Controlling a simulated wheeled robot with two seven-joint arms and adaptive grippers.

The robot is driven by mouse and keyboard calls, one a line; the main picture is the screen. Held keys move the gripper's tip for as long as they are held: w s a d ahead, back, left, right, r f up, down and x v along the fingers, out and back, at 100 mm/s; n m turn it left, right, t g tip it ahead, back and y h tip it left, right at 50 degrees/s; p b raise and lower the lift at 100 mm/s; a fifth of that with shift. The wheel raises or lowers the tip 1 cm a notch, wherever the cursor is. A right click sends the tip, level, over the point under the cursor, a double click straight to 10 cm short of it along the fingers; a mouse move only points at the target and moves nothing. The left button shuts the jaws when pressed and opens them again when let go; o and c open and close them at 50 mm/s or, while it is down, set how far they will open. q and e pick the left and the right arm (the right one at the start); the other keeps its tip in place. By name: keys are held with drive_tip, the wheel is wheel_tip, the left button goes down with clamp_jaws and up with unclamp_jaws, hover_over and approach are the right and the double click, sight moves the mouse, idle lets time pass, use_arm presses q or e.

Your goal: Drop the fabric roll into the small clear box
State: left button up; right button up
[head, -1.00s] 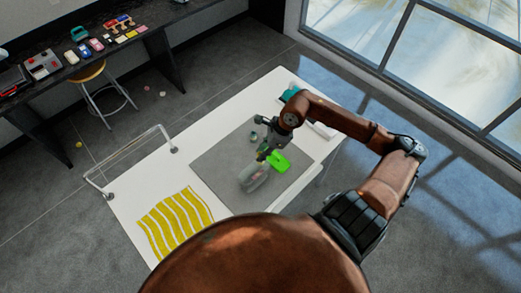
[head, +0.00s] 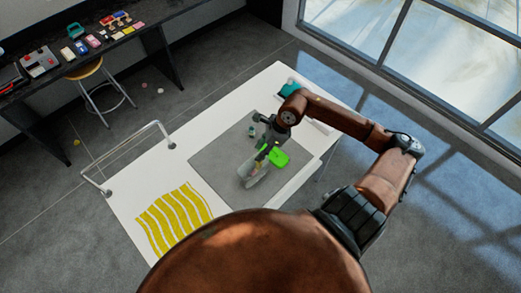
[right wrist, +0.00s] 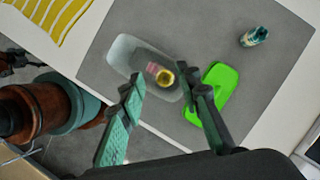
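The small clear box (right wrist: 119,52) stands on the grey mat; in the head view it (head: 250,181) lies just below my right gripper (head: 258,163). In the right wrist view a small roll-like thing with a round gold end (right wrist: 165,77) and pink beside it shows within the box's outline. It is probably the fabric roll; I cannot tell whether it touches the box floor. My right gripper (right wrist: 162,75) is open, its two fingers apart on either side of the gold end with visible gaps.
A bright green tray (right wrist: 222,83) lies beside the box. A small teal patterned cylinder (right wrist: 254,37) stands on the grey mat (head: 209,160). Yellow striped cloth (head: 172,222) lies on the white table (head: 128,200), near a metal rail (head: 120,153).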

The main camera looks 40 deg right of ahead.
use_arm(q)
drive_tip(key=shift+w, duration=0.3)
use_arm(e)
drive_tip(key=shift+o, duration=1)
use_arm(q)
drive_tip(key=shift+a, duration=0.15)
use_arm(e)
drive_tip(key=shift+r, duration=0.1)
drive_tip(key=v, duration=1.1)
drive_tip(key=shift+s+d+r, duration=0.15)
drive_tip(key=shift+s+r, duration=0.05)
drive_tip(key=shift+r, duration=0.15)
